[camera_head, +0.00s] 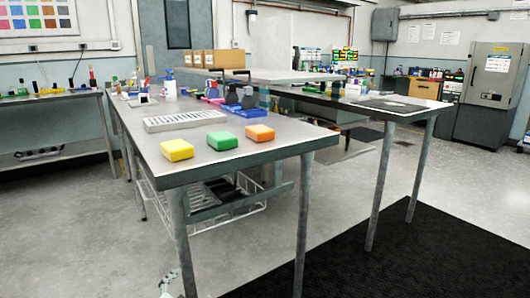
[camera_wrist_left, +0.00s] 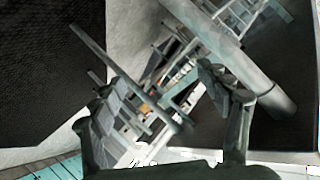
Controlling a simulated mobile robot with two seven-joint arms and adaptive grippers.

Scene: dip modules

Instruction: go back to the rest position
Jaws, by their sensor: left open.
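My left gripper (camera_wrist_left: 165,100) is open in the left wrist view, with its two dark fingers spread apart and no object seen between them. In the head view, a yellow block (camera_head: 177,150), a green block (camera_head: 222,141) and an orange block (camera_head: 260,133) stand in a row near the front edge of the metal table (camera_head: 205,170). A pale slotted tray (camera_head: 186,121) lies behind them. The left gripper is clear of the blocks and tray. My right gripper is in neither view.
A wire basket (camera_head: 215,215) hangs under the table. A second table (camera_head: 395,108) is at the right. A black mat (camera_head: 400,255) covers floor at the front right.

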